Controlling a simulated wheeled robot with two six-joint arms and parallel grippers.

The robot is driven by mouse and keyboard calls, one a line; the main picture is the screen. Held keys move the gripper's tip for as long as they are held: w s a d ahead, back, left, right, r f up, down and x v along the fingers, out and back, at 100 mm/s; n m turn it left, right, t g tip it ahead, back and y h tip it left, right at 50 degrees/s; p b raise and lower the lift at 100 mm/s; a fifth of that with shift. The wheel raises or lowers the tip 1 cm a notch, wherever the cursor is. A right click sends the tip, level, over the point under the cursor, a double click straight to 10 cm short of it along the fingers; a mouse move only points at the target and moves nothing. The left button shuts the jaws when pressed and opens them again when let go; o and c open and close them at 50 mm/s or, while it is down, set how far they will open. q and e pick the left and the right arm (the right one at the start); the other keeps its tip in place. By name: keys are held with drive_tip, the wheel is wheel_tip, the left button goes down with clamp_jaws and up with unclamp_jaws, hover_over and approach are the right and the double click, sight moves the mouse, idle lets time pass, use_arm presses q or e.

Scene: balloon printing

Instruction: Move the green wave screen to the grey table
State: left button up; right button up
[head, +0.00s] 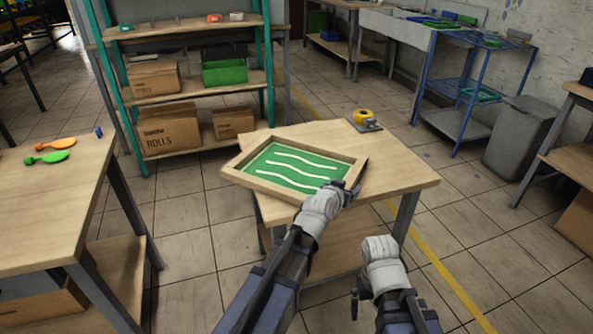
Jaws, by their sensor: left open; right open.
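The green wave screen (292,163) is a wooden frame around a green panel with white wavy lines. It lies flat on a small wooden table (405,170), and its left corner overhangs the table edge. My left gripper (354,190) is open at the screen's near right corner. I cannot tell whether its fingers straddle the frame. My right gripper (356,298) is open and empty, lower in the picture, in front of the table and apart from the screen. A pale grey table (392,25) stands at the back right along the wall.
A shelf with boxes (168,127) stands behind. A wooden table (40,190) with paddles is on the left. A blue rack (455,119) and a grey bin (520,138) stand at right. Floor is open between.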

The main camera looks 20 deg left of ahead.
use_arm(q)
drive_tip(key=x, duration=0.2)
drive_tip(key=shift+w+f+b, duration=0.15)
drive_tip(key=shift+w+b, duration=0.15)
drive_tip(key=shift+w, duration=0.1)
drive_tip(key=shift+s, duration=0.1)
clamp_jaws()
idle(1.0)
